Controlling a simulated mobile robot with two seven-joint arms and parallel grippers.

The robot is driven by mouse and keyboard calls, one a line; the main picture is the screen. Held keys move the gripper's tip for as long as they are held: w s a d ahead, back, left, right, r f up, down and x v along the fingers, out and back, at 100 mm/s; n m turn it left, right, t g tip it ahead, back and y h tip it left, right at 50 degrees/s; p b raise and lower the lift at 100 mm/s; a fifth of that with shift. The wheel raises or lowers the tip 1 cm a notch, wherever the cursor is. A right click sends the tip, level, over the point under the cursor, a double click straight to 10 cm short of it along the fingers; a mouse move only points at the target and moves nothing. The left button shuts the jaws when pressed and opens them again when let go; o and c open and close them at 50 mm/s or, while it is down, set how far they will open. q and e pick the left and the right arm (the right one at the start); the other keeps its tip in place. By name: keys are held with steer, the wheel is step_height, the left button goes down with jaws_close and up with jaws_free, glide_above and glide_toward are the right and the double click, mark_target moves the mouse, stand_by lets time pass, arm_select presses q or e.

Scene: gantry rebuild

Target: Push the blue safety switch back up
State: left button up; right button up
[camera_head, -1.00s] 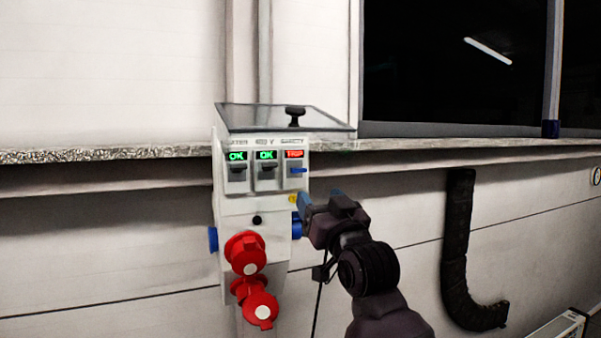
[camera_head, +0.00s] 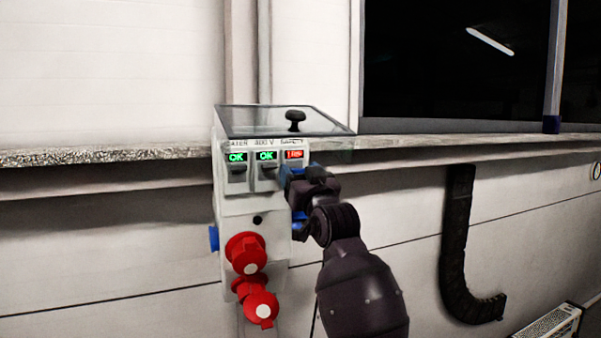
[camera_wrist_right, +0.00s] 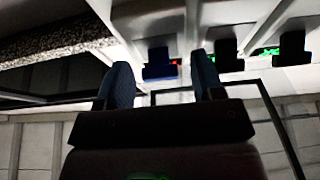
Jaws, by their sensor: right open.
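The grey switch box (camera_head: 236,198) on the wall carries a row of three switches. The left (camera_head: 237,174) and middle (camera_head: 267,173) switches are dark, with green OK displays above them. The rightmost display (camera_head: 293,154) is red, over the safety switch. My right gripper (camera_head: 298,172) is in front of that switch and hides it in the head view. In the right wrist view the blue safety switch (camera_wrist_right: 160,66) shows beyond and between the open, blue-tipped fingers of the gripper (camera_wrist_right: 160,84). Contact cannot be told. My left gripper is out of view.
A clear lid (camera_head: 265,121) with a black knob (camera_head: 295,118) tops the box. Red plugs (camera_head: 246,253) stick out below the switches. A stone ledge (camera_head: 110,155) runs along the wall behind. A black duct (camera_head: 457,250) hangs at the right, with free room before it.

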steer(key=c, duration=0.9)
steer(key=shift+r+g+h, duration=0.3)
steer(key=shift+r+g, duration=0.15)
steer(key=shift+g, duration=0.55)
steer(key=shift+c, duration=0.2)
steer(key=shift+r+g+h, duration=0.25)
steer(key=shift+g+h, duration=0.15)
steer(key=shift+g, duration=0.6)
steer(key=o, duration=0.9)
steer(key=shift+o, duration=0.2)
steer(key=shift+f, duration=0.1)
